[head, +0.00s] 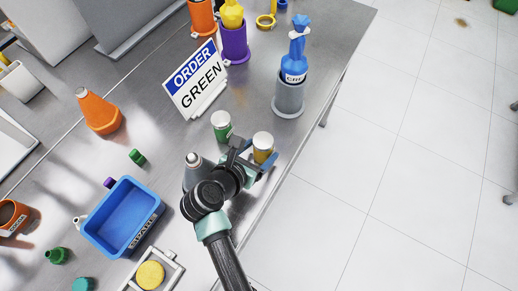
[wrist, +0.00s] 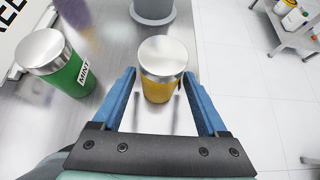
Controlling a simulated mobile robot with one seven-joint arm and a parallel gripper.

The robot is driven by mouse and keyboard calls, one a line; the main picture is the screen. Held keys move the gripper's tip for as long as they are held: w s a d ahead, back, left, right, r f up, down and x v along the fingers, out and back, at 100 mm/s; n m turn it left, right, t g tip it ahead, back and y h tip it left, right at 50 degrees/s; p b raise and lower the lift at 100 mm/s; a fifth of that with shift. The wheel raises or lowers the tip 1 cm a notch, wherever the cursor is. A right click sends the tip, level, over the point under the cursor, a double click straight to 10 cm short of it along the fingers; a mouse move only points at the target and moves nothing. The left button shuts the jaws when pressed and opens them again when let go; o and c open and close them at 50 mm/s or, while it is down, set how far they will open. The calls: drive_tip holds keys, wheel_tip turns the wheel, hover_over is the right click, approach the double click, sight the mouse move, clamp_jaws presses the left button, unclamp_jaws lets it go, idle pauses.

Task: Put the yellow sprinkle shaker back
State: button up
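The yellow sprinkle shaker (head: 262,150), a yellow can with a silver lid, stands upright near the table's right edge. In the wrist view the yellow shaker (wrist: 163,75) is between the two blue fingers of my gripper (wrist: 163,95). Gaps show between the can and both fingers, so the gripper is open around it. In the head view my gripper (head: 258,162) reaches it from the lower left and hides its lower part. A green shaker with a silver lid (head: 221,125), labelled MINT in the wrist view (wrist: 62,65), stands to its left.
An order sign reading GREEN (head: 195,80) stands behind the shakers. A grey holder (head: 289,98) with a blue piping bag (head: 296,55) is at the back right. A blue SPARE bin (head: 122,218) and an orange cone (head: 98,112) are at left. Open floor lies right of the table.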

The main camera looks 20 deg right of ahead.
drive_tip(key=shift+o, duration=0.5)
